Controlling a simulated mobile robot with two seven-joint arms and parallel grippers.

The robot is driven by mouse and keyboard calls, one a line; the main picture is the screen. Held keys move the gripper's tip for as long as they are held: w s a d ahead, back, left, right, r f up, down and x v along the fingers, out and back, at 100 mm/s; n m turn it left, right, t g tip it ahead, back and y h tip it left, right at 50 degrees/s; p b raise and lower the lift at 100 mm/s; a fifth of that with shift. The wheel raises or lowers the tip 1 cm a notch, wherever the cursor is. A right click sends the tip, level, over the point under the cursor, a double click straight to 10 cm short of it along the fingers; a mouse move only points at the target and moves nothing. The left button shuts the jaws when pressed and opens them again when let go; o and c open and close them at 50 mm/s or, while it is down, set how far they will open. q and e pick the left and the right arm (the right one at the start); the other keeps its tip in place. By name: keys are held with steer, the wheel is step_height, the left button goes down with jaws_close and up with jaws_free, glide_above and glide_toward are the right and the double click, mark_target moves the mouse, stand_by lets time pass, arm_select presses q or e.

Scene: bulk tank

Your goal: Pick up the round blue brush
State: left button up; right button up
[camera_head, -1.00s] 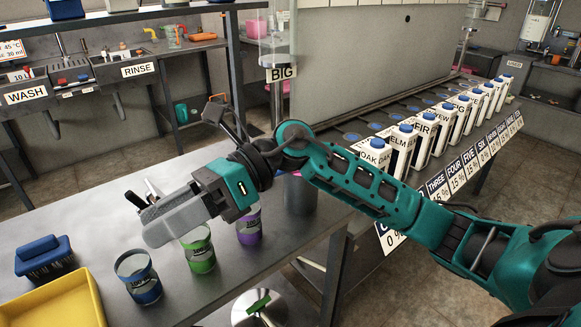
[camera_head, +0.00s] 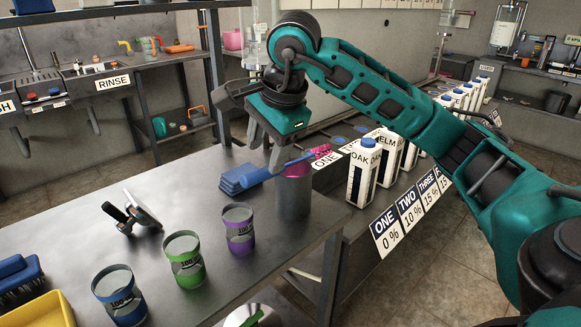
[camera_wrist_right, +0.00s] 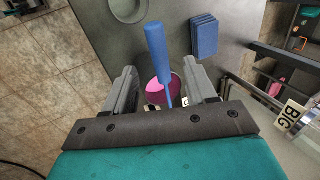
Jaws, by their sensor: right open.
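A brush with a blue handle (camera_head: 277,168) and a pink bristled head (camera_head: 322,150) slants over the pink-rimmed grey container (camera_head: 293,198) near the table's right edge. Whether it rests on the container I cannot tell. My right gripper (camera_head: 268,160) hangs just above it, pointing down, fingers apart. In the right wrist view the blue handle (camera_wrist_right: 155,50) rises between the two open fingers (camera_wrist_right: 163,85), and its thin shaft runs over the container's pink inside; the head is hidden by the gripper body. My left gripper is not in view.
A stack of blue pads (camera_head: 238,180) lies left of the container. Purple (camera_head: 239,230), green (camera_head: 185,259) and blue (camera_head: 119,297) cups stand in front. A black-and-white tool (camera_head: 138,213) lies further left. White cartons (camera_head: 362,172) stand on the right.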

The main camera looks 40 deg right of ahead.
mark_target(264, 170)
steer(key=shift+x, duration=1.1)
steer(key=x, duration=0.3)
steer(key=b+x, duration=0.1)
steer(key=x, duration=0.1)
steer(key=shift+d, duration=0.3)
steer(key=shift+s, duration=0.1)
steer(key=shift+c, duration=0.4)
jaws_close()
steer(key=shift+r, duration=0.15)
